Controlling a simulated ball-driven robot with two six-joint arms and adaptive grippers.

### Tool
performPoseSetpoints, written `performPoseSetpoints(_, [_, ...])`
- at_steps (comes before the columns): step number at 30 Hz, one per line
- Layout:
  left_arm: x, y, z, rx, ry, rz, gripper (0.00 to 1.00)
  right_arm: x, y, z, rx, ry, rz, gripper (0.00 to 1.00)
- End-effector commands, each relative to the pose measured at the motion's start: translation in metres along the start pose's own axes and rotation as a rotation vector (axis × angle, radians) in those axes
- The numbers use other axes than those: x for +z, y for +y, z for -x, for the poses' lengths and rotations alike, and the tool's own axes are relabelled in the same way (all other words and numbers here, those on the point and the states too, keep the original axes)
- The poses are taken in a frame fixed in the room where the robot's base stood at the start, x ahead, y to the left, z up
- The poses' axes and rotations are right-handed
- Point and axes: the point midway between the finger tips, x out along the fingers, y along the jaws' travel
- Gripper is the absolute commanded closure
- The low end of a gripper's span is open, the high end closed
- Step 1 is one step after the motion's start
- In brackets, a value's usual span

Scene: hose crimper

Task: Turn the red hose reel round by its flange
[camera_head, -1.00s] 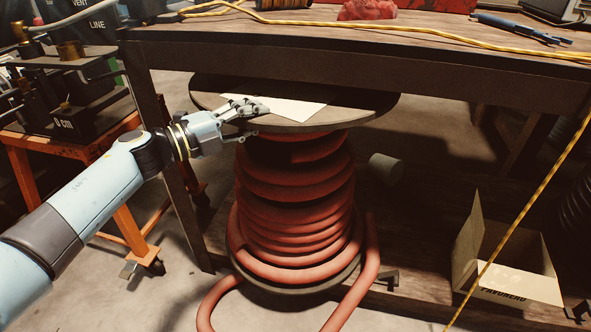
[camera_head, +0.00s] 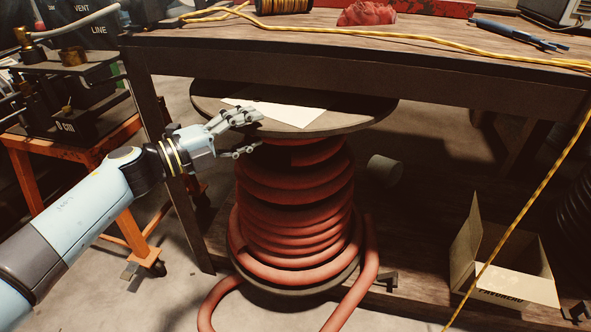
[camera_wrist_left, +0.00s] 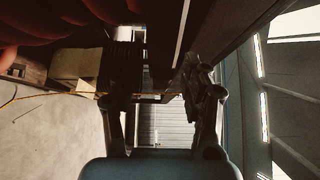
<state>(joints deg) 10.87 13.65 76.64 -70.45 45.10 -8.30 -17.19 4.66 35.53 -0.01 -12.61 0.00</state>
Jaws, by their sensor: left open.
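The red hose reel (camera_head: 293,205) stands upright under the bench, its red hose wound around it in several turns. Its dark round top flange (camera_head: 350,118) carries a white sheet (camera_head: 285,113). My left gripper (camera_head: 254,131) is open at the flange's near left rim. One finger is over the top face and the other is below the rim, beside the upper hose turns. I cannot tell if either finger touches. In the left wrist view the two fingers (camera_wrist_left: 163,85) are spread, with red hose (camera_wrist_left: 45,22) at upper left. My right gripper is not in view.
The workbench (camera_head: 350,62) overhangs the back of the flange, and its leg (camera_head: 160,140) stands close to my left arm. An orange cart (camera_head: 75,165) is at left. An open cardboard box (camera_head: 505,270) and a hanging yellow cord (camera_head: 530,205) are at right.

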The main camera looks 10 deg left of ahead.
Motion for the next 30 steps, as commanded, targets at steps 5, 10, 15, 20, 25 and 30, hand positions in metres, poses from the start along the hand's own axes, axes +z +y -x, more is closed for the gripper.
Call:
performPoseSetpoints(5, [-0.007,-0.001,0.010,0.001,0.000,-0.001,0.54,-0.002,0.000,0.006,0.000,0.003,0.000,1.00])
performPoseSetpoints(10, [-0.013,-0.001,0.020,0.001,0.000,-0.001,0.54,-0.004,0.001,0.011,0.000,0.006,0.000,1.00])
performPoseSetpoints(15, [-0.019,-0.001,0.029,0.001,0.000,-0.001,0.54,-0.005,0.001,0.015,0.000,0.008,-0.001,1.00])
performPoseSetpoints(20, [-0.025,-0.001,0.037,0.001,0.000,0.000,0.54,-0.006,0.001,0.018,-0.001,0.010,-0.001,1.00])
performPoseSetpoints(25, [-0.032,0.000,0.046,0.001,0.000,-0.001,0.54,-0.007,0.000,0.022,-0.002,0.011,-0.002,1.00])
performPoseSetpoints(30, [-0.035,0.000,0.051,0.000,0.000,-0.001,0.54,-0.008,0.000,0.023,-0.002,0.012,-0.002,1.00])
